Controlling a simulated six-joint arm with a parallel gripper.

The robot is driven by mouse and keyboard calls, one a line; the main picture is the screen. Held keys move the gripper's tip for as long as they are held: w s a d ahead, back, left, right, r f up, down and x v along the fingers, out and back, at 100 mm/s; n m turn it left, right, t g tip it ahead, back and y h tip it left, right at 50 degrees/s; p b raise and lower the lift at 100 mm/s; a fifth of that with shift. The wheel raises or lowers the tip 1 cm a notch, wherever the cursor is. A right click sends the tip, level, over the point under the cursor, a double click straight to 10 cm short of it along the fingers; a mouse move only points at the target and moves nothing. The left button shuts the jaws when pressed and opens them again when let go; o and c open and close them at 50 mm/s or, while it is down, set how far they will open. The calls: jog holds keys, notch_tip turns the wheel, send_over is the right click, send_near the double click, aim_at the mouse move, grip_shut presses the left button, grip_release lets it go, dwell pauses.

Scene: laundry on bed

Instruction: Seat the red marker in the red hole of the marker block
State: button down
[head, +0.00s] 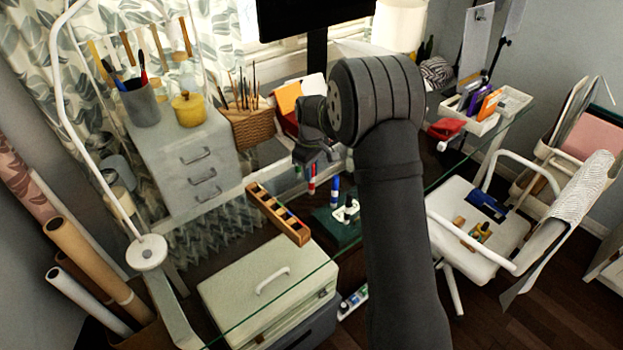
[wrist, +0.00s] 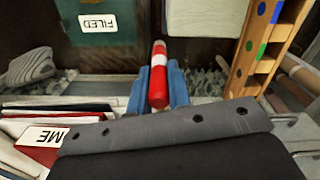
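The red marker (wrist: 158,75) has a white band and sits between the two blue finger pads of my gripper (wrist: 158,92) in the wrist view, touching both. In the head view my gripper (head: 314,156) is shut on it, and the red marker (head: 311,180) hangs below, roughly upright. The marker block (head: 297,234) is a long wooden bar lying to the lower left of my gripper. In the wrist view the marker block (wrist: 243,70) is at the upper right, apart from the marker, with blue and green spots showing. I cannot make out the red hole.
A blue and white marker (head: 335,190) is right of the held one, near a dark green object (head: 335,228). A cream box (head: 268,290) stands below the block. A wicker basket (head: 252,128) and red folders (head: 289,122) are behind. A green box marked FILED (wrist: 97,40) shows in the wrist view.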

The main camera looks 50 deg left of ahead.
jog(key=shift+r, duration=0.1)
jog(key=w+d+r, duration=0.6)
jog(key=d+r, duration=0.4)
jog(key=r, duration=0.1)
jog(key=s+f+n, duration=0.1)
jog(key=s+f, duration=0.2)
jog(key=s, duration=1.6)
jog(key=f, duration=0.7)
jog(key=shift+s+d, duration=0.15)
jog(key=shift+d, duration=0.15)
jog(key=shift+f, duration=0.15)
